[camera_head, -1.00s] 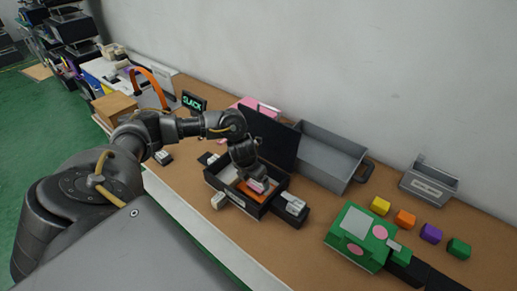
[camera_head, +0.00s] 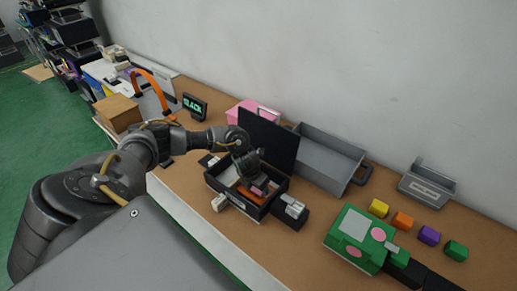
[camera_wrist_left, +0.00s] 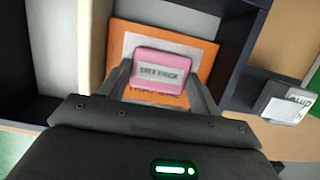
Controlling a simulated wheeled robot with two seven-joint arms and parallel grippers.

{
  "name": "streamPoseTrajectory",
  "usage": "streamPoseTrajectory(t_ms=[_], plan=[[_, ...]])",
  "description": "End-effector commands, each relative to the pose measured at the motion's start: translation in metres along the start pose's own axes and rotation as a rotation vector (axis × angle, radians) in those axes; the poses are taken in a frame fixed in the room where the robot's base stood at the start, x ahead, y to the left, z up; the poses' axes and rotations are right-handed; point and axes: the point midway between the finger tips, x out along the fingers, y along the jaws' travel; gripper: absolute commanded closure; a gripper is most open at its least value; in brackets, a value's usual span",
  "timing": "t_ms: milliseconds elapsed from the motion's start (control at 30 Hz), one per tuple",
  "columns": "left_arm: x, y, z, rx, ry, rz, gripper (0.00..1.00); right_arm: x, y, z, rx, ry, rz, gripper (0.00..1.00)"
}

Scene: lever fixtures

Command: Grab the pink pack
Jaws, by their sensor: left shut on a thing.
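The pink pack (camera_wrist_left: 163,66) with a pale lettered label sits between the fingers of my left gripper (camera_wrist_left: 161,88) in the left wrist view. The gripper is shut on it. An orange card (camera_wrist_left: 206,55) lies behind the pack, inside a black open-topped box. In the head view my left gripper (camera_head: 255,183) reaches down into the black box (camera_head: 233,206), with a little of the pink pack (camera_head: 259,191) showing at its tips. I cannot tell whether the pack still touches the orange card. My right gripper is not in view.
A dark upright panel (camera_head: 269,139) stands behind the box. A grey bin (camera_head: 330,157) is to its right. A green box (camera_head: 357,240) and several coloured cubes lie farther right.

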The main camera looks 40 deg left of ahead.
Motion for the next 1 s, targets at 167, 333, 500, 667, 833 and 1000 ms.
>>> streamPoseTrajectory(t_ms=[167, 333, 500, 667, 833, 1000], plan=[[0.000, 0.000, 0.000, 0.000, 0.000, 0.000, 0.59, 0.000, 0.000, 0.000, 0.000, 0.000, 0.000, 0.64], [-0.002, 0.000, 0.001, 0.001, -0.002, -0.001, 0.59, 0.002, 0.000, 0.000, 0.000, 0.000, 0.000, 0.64], [-0.016, 0.000, 0.007, 0.001, -0.007, -0.002, 0.59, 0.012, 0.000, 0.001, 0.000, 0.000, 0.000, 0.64], [-0.053, -0.002, -0.002, 0.006, -0.005, -0.001, 0.59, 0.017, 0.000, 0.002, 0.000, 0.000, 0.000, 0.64], [-0.100, -0.006, -0.022, 0.007, -0.006, -0.001, 0.59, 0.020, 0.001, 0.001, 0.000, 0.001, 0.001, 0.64], [-0.131, -0.009, -0.055, 0.005, -0.004, 0.002, 0.59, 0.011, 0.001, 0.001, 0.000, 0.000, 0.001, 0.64]])
